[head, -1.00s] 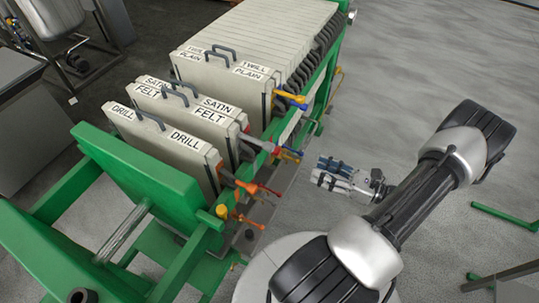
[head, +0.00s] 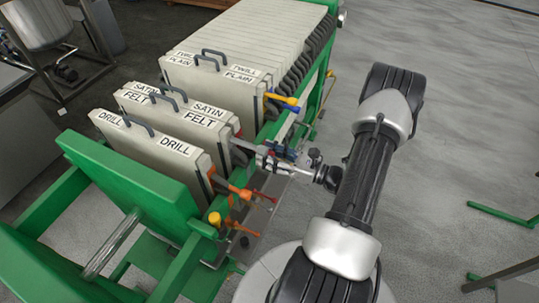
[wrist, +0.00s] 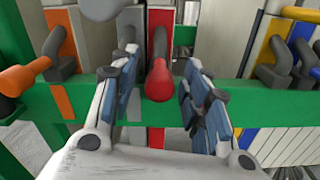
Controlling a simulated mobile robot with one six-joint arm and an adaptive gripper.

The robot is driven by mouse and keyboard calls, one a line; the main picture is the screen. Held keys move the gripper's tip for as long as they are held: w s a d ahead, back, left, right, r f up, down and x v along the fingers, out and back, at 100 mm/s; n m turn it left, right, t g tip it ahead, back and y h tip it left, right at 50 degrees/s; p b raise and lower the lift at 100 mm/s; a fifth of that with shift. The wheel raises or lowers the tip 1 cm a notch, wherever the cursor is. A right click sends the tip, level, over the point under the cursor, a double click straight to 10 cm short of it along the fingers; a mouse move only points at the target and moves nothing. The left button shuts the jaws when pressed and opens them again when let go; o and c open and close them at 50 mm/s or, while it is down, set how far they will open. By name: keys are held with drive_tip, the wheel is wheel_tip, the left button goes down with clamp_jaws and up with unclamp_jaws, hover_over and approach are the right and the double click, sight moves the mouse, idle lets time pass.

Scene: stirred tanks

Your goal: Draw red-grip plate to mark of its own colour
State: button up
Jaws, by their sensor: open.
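The red grip (wrist: 160,80) shows in the wrist view between the two fingers of my gripper (wrist: 158,105). The fingers are open, one on each side of it, with a gap to each. A red strip (wrist: 158,22) runs on the plate edge behind the grip, and red (wrist: 156,138) shows again below the green rail. In the head view my gripper (head: 280,158) is at the rail beside the SATIN and FELT plates (head: 205,120) and hides most of the red grip. I cannot tell which red patch is the mark.
A grey grip (wrist: 130,38) stands close left of the red one. An orange grip (wrist: 25,75) is farther left; yellow (wrist: 277,48) and blue (wrist: 303,40) grips are to the right. The DRILL plate (head: 150,145) stands apart, with a gap before the FELT plate.

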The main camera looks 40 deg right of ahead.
drive_tip(key=shift+c, duration=0.5)
clamp_jaws()
idle(0.3)
